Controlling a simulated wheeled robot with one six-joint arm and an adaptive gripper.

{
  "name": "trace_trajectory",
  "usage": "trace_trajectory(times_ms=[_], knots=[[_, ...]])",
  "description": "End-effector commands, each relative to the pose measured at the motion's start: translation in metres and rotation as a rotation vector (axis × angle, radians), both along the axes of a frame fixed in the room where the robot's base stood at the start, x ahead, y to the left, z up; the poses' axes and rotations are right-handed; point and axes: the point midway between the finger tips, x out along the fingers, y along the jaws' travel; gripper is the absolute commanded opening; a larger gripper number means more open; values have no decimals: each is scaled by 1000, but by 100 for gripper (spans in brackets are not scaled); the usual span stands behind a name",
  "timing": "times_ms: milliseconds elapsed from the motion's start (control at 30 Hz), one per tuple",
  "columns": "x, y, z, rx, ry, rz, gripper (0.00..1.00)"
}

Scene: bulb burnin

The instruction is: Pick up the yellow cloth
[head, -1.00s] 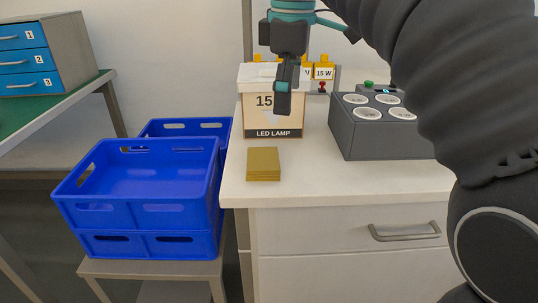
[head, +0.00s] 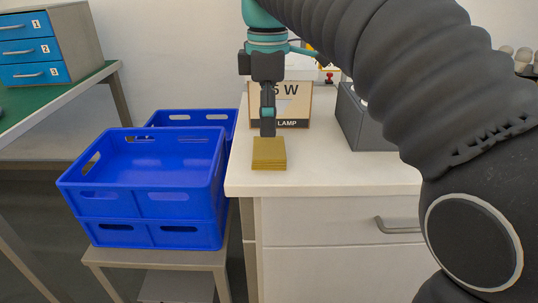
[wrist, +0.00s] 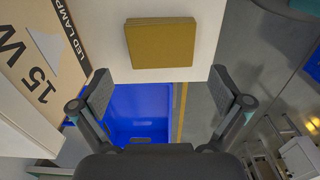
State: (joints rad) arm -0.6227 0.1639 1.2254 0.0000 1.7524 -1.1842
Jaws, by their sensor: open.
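The yellow cloth (head: 269,154) is a folded, layered square lying flat near the front left corner of the white counter. In the wrist view the cloth (wrist: 161,42) shows at the top, beyond the fingertips and nearly centred between them. My gripper (head: 268,132) points down just above the cloth in the head view, seen edge-on. In the wrist view my gripper (wrist: 161,84) has its two fingers spread wide with nothing between them. The cloth looks apart from the fingers.
An LED lamp box (head: 294,106) stands behind the cloth; it is close on the left in the wrist view (wrist: 38,60). A grey socket block (head: 365,125) stands to the right. Blue crates (head: 140,200) sit on a low stand left of the counter. Counter around the cloth's front is clear.

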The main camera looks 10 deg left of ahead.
Motion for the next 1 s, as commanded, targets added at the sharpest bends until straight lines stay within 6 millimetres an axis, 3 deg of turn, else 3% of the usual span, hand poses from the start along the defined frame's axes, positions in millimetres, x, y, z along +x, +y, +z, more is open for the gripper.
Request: trace_trajectory(times_ms=[433,767,933,1000], knots=[[-2,2,-48,0,1,0,100],[-2,2,-54,0,0,0,100],[-2,2,-54,0,0,0,62],[-2,2,-54,0,0,0,61]])
